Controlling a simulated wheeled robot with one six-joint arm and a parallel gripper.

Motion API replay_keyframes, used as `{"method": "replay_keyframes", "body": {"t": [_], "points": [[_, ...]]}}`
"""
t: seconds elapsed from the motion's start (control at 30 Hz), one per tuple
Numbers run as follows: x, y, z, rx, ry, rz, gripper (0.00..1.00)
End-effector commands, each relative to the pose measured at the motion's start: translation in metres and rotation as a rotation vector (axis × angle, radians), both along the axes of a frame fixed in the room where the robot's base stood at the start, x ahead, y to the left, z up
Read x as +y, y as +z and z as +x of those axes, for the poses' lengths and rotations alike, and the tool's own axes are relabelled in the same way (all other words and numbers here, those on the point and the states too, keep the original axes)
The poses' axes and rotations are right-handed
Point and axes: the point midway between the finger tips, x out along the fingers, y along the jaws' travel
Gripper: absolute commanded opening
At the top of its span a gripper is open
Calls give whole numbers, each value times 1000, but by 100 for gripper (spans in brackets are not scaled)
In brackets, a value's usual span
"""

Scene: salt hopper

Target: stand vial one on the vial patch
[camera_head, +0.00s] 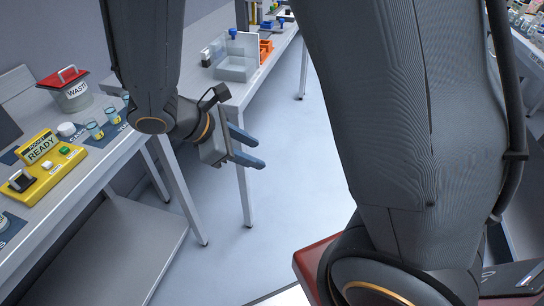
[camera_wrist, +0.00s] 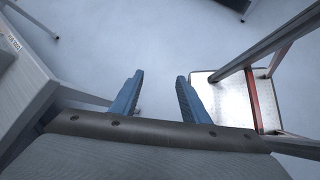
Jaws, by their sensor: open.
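My gripper (camera_head: 259,154) is open and empty, held over the floor beside the bench in the head view. In the wrist view its two blue fingers (camera_wrist: 160,76) stand apart with only floor between them. Two small clear cups with blue and yellow marks, one nearer (camera_head: 95,131) and one farther (camera_head: 112,116), stand on the left bench (camera_head: 120,148), well left of my gripper. I cannot tell whether either is vial one. Dark labelled patches lie by them, but their lettering is too small to read, so I cannot pick out the vial patch.
A yellow station (camera_head: 43,160) marked READY and a red-lidded waste pot (camera_head: 72,92) stand on the left bench. A clear bin (camera_head: 237,63) and an orange rack (camera_head: 265,50) are on the farther bench. Table legs flank my gripper; the floor (camera_head: 290,190) between is clear.

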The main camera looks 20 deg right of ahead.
Motion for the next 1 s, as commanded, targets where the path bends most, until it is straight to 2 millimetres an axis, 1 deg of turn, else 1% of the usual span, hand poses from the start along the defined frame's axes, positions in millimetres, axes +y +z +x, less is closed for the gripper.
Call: {"method": "replay_keyframes", "body": {"t": [0.03,0.1,0.2,0.3,0.4,0.5,0.6,1.0], "points": [[-15,-1,-15,-22,-149,88,42],[-23,-4,-35,-64,-360,213,42],[-28,-5,-52,-151,-654,379,42],[-30,-2,-57,-252,-910,514,42],[-33,3,-55,-343,-1103,610,42],[-36,7,-52,-405,-1221,665,42],[-40,8,-50,-434,-1274,690,42],[-39,8,-50,-436,-1280,692,42]]}}
